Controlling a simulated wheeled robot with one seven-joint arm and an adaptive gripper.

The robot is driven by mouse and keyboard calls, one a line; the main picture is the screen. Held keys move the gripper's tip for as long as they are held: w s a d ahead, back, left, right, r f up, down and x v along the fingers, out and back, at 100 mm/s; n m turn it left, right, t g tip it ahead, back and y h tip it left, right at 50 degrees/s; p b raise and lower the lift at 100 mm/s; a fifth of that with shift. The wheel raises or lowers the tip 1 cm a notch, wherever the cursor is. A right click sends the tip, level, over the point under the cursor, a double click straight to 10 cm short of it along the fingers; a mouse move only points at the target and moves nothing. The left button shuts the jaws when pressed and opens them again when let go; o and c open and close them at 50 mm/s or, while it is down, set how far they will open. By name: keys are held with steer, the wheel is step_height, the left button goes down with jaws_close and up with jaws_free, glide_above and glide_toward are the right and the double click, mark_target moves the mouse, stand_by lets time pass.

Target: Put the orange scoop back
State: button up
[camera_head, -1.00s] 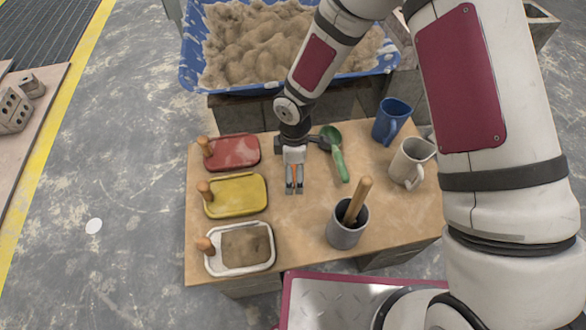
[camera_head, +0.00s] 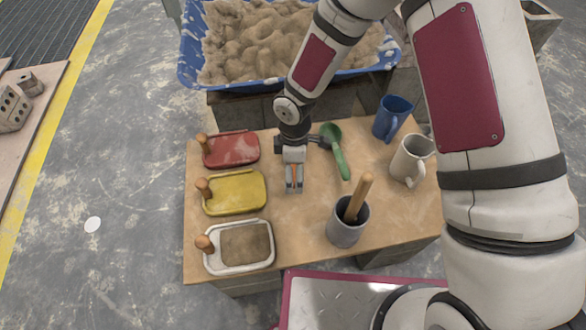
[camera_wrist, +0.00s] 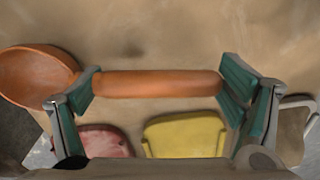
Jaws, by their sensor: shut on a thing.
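The orange scoop shows best in the wrist view: its handle (camera_wrist: 158,84) runs across between my fingers and its round bowl (camera_wrist: 36,76) lies to the left, outside the left finger. My gripper (camera_head: 294,189) points down over the middle of the wooden table and is shut on the scoop's handle. I cannot tell whether the scoop touches the table.
Right are a green scoop (camera_head: 338,155), a grey cup (camera_head: 346,228) with a wooden handle, a blue jug (camera_head: 391,119) and a pale jug (camera_head: 409,160). Behind is a blue mortar tub (camera_head: 290,84).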

steer(key=o, duration=1.8)
steer(key=shift+f, duration=0.1)
steer(key=shift+c, duration=0.2)
step_height(320, 180, up, 12)
steer(key=shift+w, duration=0.3)
steer(key=shift+d, duration=0.1)
